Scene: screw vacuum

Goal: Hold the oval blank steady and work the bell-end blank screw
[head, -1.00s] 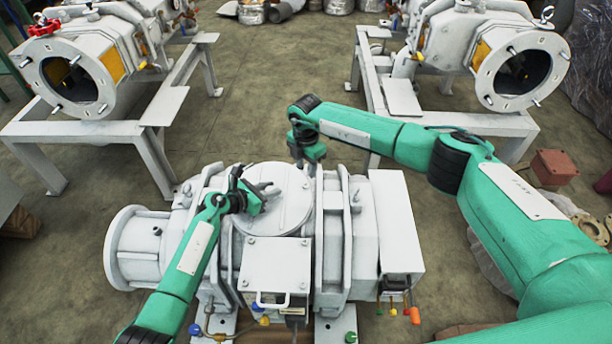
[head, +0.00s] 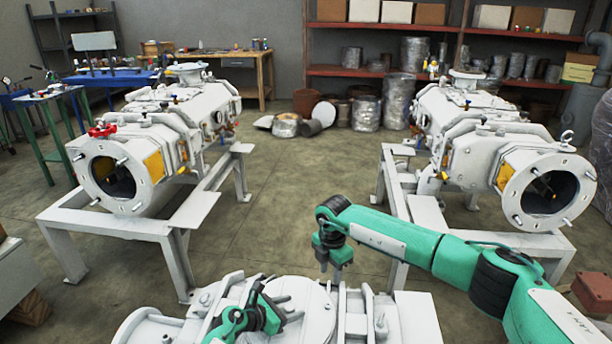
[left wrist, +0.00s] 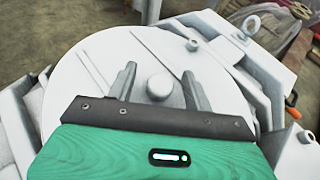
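A white vacuum machine lies at the bottom of the head view, cut off by the lower edge. The oval blank, a broad white plate (head: 312,297), is on its top; it fills much of the left wrist view (left wrist: 85,75). My left gripper (head: 283,308) is over this plate. In the left wrist view its fingers (left wrist: 160,88) are spread, with a round white knob (left wrist: 158,87) between them and gaps on both sides. My right gripper (head: 336,272) points down above the machine's far side; its finger opening is unclear. I cannot pick out the bell-end blank screw.
Two similar white machines on stands are behind, left (head: 165,150) and right (head: 480,150). Open floor (head: 290,190) lies between them. A wooden workbench (head: 225,65) and red shelves (head: 400,75) stand at the back.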

